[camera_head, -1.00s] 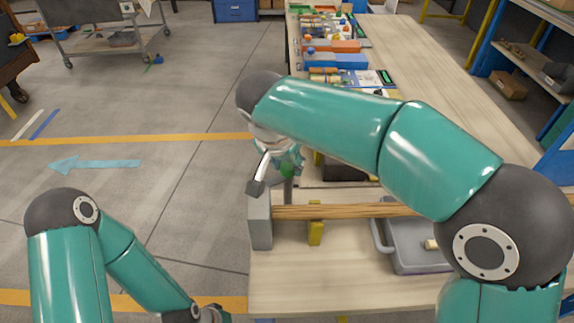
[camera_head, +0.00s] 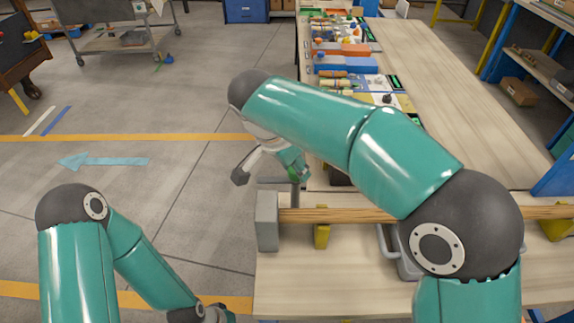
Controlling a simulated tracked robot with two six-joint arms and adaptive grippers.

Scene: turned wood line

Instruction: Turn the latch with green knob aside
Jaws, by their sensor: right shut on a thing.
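The latch with green knob (camera_head: 293,173) shows beside the grey end block (camera_head: 267,222), at the left end of the near table. Its thin grey bar (camera_head: 272,181) points left from an upright grey post. My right gripper (camera_head: 268,168) reaches down to the knob and is shut on it; my arm and the gripper hide part of the contact. My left gripper (camera_head: 215,314) is low at the bottom edge, away from the latch, mostly cut off, and its fingers cannot be made out.
A long wooden rod (camera_head: 345,215) runs right from the end block over a yellow support (camera_head: 321,236). A grey tray (camera_head: 405,265) is partly hidden behind my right arm. Coloured blocks and parts (camera_head: 343,66) line the far table. The floor at left is open.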

